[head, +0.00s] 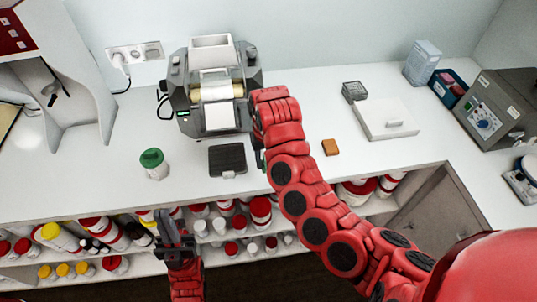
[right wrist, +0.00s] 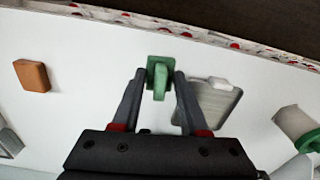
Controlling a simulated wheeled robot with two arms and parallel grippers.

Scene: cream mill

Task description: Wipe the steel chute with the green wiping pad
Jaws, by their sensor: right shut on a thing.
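The green wiping pad (right wrist: 159,75) is between the two fingertips of my right gripper (right wrist: 159,78) in the right wrist view. The gripper is shut on its upright grip, over the white counter. In the head view a green edge of the pad (head: 262,160) shows beside my right arm, which hides most of that gripper. The steel chute (head: 219,117) is the pale sloping plate at the front of the grey mill (head: 212,85), left of and behind the pad. My left gripper (head: 176,238) is empty, low in front of the shelves, its fingers apart.
A dark flat tray (head: 227,158) lies in front of the mill. A green-lidded jar (head: 153,163) stands left of it. A brown block (head: 330,147) and a white flat box (head: 386,118) lie to the right. Shelves below the counter hold several jars. Some counter between these is clear.

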